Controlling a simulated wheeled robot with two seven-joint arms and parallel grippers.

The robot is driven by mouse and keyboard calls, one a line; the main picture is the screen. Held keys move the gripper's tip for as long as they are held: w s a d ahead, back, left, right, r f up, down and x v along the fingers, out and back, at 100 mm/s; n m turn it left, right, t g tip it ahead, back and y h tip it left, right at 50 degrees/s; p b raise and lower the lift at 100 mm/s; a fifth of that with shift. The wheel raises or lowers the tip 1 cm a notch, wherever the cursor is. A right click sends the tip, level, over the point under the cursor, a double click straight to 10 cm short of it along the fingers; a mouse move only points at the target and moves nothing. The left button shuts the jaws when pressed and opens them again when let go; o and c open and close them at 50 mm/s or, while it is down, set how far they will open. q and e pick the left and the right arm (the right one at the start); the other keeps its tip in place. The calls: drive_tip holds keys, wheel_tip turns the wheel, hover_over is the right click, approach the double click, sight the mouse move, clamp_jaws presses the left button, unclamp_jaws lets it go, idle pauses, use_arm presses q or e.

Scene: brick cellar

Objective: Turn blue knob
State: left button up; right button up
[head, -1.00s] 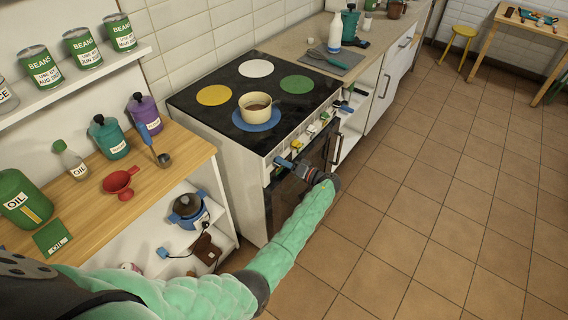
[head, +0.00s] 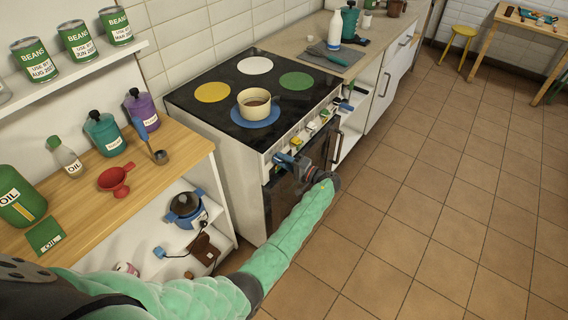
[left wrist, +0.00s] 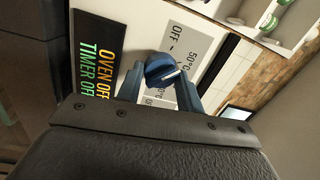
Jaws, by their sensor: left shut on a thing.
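The blue knob (left wrist: 160,70) sits on the stove's front panel in the left wrist view, beside a label plate (left wrist: 196,48) reading "OFF" and "50°C". A white mark on the knob points to the right in that view, roughly toward the 50°C side. My left gripper (left wrist: 158,84) has its blue fingers on both sides of the knob and is shut on it. In the head view my left gripper (head: 283,160) is at the left end of the stove front and hides the knob. A display (left wrist: 97,60) reads "OVEN OFF" and "TIMER OFF". My right gripper is not in view.
The stove (head: 234,80) carries a cream pot (head: 253,103) on its blue hob zone. Other coloured knobs (head: 311,126) line the front panel. A wooden counter (head: 181,142) with jars and a ladle stands to the left. The tiled floor (head: 430,200) at the right is clear.

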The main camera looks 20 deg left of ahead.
use_arm(q)
drive_tip(key=shift+f+m, duration=0.1)
drive_tip(key=shift+m, duration=2.2)
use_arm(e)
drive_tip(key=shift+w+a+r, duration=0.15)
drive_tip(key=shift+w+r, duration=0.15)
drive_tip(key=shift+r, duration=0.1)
use_arm(q)
drive_tip(key=o, duration=1)
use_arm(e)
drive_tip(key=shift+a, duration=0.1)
